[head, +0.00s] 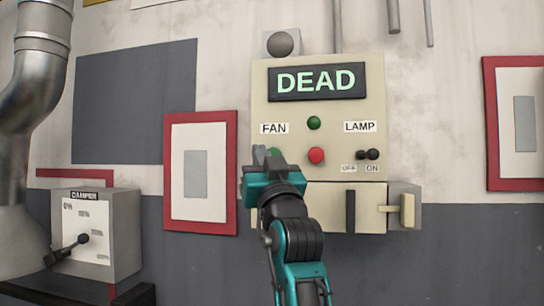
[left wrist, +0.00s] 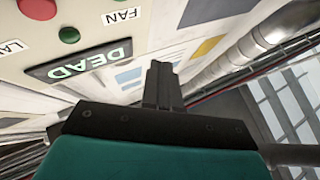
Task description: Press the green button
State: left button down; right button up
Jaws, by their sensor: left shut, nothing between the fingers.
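The cream control panel (head: 350,112) in the head view has a green round part (head: 314,123) above a red button (head: 316,155). A second green round part (head: 276,152) under the FAN label is mostly hidden behind my left gripper (head: 262,154). The gripper is shut and empty, its tips at the panel's left edge; contact cannot be told. In the left wrist view the shut fingers (left wrist: 160,75) show, with one green part (left wrist: 68,34) and the red button (left wrist: 38,8) at upper left.
A DEAD display (head: 318,81) is above, a LAMP switch (head: 367,154) to the right. A cream box with a lever (head: 406,210) is below right. A red-framed plate (head: 200,172) and a DAMPER box (head: 96,235) are left.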

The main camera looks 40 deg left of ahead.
pick_arm(q)
jog(key=w+a+b, duration=0.4)
jog(key=w, duration=0.3)
jog(key=shift+w+a, duration=0.15)
jog(key=shift+w, duration=0.2)
dwell(0.7)
dwell(1.2)
jog(key=shift+w+a+b, duration=0.2)
jog(key=shift+w+b, duration=0.2)
jog(key=shift+b, duration=0.2)
